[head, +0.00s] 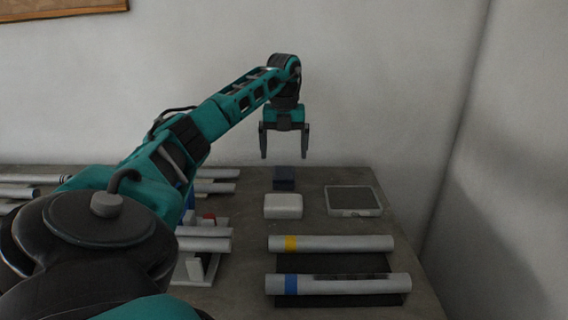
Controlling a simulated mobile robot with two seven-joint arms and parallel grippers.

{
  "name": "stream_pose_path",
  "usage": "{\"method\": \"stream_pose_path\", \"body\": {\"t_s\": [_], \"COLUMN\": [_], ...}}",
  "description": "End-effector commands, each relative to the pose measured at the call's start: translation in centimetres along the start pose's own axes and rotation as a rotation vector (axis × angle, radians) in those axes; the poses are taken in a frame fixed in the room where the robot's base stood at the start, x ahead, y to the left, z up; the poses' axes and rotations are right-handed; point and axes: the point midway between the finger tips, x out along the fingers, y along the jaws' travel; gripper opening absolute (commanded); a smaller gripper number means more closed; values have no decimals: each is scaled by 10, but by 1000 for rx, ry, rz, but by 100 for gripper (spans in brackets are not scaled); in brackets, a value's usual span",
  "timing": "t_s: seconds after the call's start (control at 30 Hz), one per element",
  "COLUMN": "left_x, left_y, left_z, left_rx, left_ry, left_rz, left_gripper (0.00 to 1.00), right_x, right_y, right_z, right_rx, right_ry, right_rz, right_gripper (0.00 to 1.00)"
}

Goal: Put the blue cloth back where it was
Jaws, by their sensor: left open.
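A small dark navy, folded-looking block (284,178) lies on the table behind a white box; it may be the blue cloth, but I cannot tell for sure. My left gripper (284,155) points down with its fingers apart, above and a little behind or over this dark block. Nothing shows between its fingers. My right gripper does not show.
A white box (283,206) and a shallow tray with a dark top (354,200) stand on the grey table (400,245). Tubes with a yellow band (330,243) and a blue band (338,284) lie in front. My left arm hides much of the left side, where more tubes lie.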

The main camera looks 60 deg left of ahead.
Motion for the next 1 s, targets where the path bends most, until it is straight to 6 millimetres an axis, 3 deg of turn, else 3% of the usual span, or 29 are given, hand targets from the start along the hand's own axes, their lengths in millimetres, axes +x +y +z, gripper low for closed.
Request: {"method": "stream_pose_path", "body": {"t_s": [0.1, 0.3, 1.0], "left_x": [-27, -49, -52], "left_y": [-1, -1, 0], "left_z": [0, 0, 0], "left_rx": [0, 0, 0], "left_ry": [-2, 0, 1], "left_rz": [-2, -1, 1], "left_gripper": [93, 93, 93], "right_x": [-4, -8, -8], "right_y": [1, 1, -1], "right_z": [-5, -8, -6], "right_rx": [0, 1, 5], "right_ry": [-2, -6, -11], "right_rz": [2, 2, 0], "right_gripper": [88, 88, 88]}}
